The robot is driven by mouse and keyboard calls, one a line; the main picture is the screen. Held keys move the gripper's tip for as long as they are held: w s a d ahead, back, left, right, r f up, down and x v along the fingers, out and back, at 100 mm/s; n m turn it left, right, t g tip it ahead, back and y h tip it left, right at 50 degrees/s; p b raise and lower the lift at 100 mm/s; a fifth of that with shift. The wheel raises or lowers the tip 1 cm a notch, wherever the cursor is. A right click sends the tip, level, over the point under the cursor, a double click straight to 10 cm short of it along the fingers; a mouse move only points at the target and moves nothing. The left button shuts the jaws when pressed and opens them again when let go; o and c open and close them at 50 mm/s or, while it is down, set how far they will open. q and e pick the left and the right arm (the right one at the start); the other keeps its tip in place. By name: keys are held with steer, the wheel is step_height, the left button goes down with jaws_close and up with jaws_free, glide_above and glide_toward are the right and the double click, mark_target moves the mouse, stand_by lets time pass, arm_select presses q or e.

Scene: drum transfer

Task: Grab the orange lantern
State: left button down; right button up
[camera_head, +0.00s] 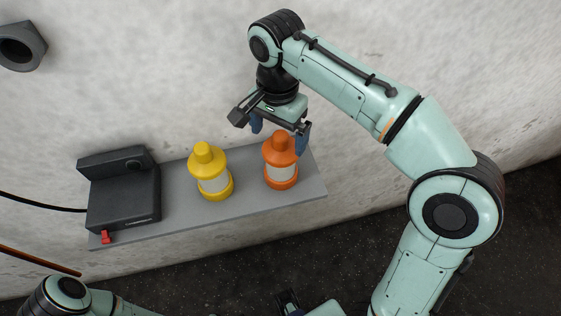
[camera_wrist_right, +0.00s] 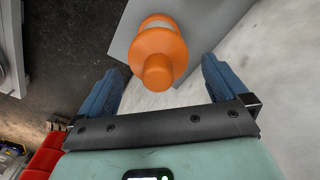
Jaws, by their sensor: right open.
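The orange lantern (camera_head: 281,152) stands upright on a grey wall shelf (camera_head: 262,206), near its right end. It has an orange cap and base and a pale middle. My right gripper (camera_head: 278,134) is open above and behind the lantern's top, with its blue fingers apart. In the right wrist view the lantern (camera_wrist_right: 158,58) shows beyond the fingertips, cap toward the camera, roughly between the two fingers (camera_wrist_right: 160,85), with nothing held. Part of what looks like my left gripper (camera_head: 290,301) shows at the bottom edge, mostly cut off.
A yellow lantern (camera_head: 209,172) stands on the shelf left of the orange one, with a gap between them. A dark grey box (camera_head: 122,195) with a red tab sits at the shelf's left end. The pale wall (camera_head: 190,60) rises behind the shelf.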

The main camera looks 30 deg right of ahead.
mark_target(281, 147)
steer(key=f, duration=0.3)
steer(key=f+b, duration=0.1)
steer(key=f, duration=0.1)
steer(key=shift+d, duration=0.3)
steer(key=c, duration=1.5)
steer(key=shift+r, duration=0.1)
